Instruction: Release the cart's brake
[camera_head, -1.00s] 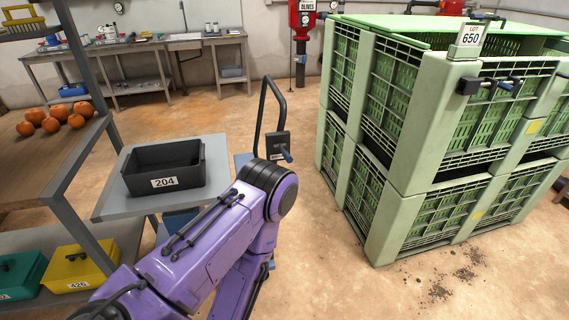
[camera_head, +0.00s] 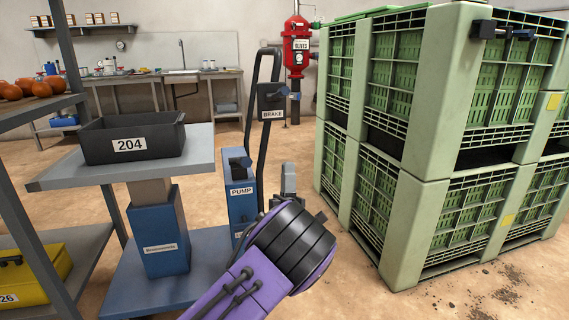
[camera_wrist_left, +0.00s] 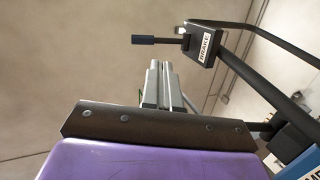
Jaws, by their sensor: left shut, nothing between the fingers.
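The cart (camera_head: 205,268) is blue, with a raised grey top and a tall black push handle (camera_head: 258,140). A dark box labelled BRAKE (camera_head: 271,102) is fixed on the handle; a short lever (camera_head: 291,96) sticks out from it to the right. In the left wrist view the brake box (camera_wrist_left: 203,46) is at the upper right, and its lever ends in a dark grip (camera_wrist_left: 156,40). My left gripper (camera_head: 289,170) is below the brake box, apart from it. Its grey fingers (camera_wrist_left: 165,72) are shut and empty, below the lever's grip in the wrist view. My right gripper is out of view.
A black bin numbered 204 (camera_head: 134,139) sits on the cart's top. A blue PUMP box (camera_head: 242,203) stands below the handle. Stacked green crates (camera_head: 405,185) rise close on the right. A shelf rack (camera_head: 75,100) stands left. Open floor lies between cart and crates.

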